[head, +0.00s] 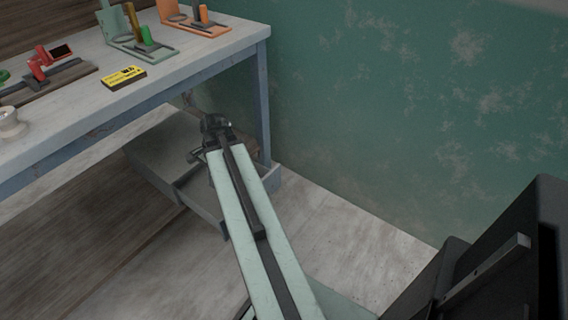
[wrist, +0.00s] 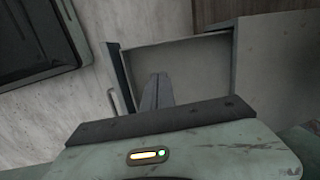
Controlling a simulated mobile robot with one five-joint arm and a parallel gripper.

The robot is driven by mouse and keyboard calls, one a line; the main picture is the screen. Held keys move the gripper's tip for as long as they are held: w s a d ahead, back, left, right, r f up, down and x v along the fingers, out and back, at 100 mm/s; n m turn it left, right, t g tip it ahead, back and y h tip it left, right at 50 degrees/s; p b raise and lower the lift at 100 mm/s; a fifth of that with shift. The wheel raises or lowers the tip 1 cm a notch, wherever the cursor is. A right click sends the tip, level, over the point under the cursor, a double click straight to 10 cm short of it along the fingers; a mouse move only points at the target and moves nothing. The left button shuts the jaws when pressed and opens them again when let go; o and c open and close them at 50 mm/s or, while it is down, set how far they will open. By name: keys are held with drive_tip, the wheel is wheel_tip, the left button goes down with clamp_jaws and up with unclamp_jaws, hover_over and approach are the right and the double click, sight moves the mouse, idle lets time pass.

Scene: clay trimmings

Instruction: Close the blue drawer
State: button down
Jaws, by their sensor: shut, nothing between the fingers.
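The blue-grey drawer (head: 200,212) stands pulled out of a low cabinet under the table in the head view. My arm crosses over it and hides part of its inside. In the wrist view the drawer shows as a pale, empty-looking box (wrist: 190,55), with its dark blue front panel (wrist: 121,75) edge-on at left and a handle on the outer side. My gripper (wrist: 157,80) is shut and empty. Its fingers appear over or in the drawer's open space, behind the front panel; I cannot tell whether they touch it. In the head view my gripper (head: 214,127) is seen from behind, its fingertips unclear.
The table (head: 190,76) above carries a yellow box (head: 123,78), a green stand (head: 135,40), an orange stand (head: 195,22) and red items. A table leg (head: 263,110) stands beside the drawer. A green wall (head: 400,120) is at right. Bare floor (head: 335,220) lies in front.

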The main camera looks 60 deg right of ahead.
drive_tip(key=s+d+m, duration=0.3)
drive_tip(key=d, duration=0.1)
drive_tip(key=s+d+r+m+t, duration=0.1)
drive_tip(key=s+d+m, duration=0.2)
drive_tip(key=d, duration=0.2)
drive_tip(key=s+d+m, duration=0.2)
drive_tip(key=d+m, duration=0.1)
drive_tip(key=d, duration=0.1)
drive_tip(key=shift+s+d+r+p, duration=0.25)
drive_tip(key=shift+s+p, duration=0.1)
drive_tip(key=shift+s, duration=0.05)
drive_tip(key=s+d+r+m+t+h, duration=0.1)
drive_tip(key=s+d+m+t+h, duration=0.1)
drive_tip(key=s+d+m, duration=0.9)
drive_tip(key=w+f+n+b, duration=0.1)
drive_tip(key=w+f+b, duration=0.6)
drive_tip(key=f+b, duration=0.1)
drive_tip(key=shift+f+b, duration=0.4)
drive_tip(key=shift+f, duration=0.1)
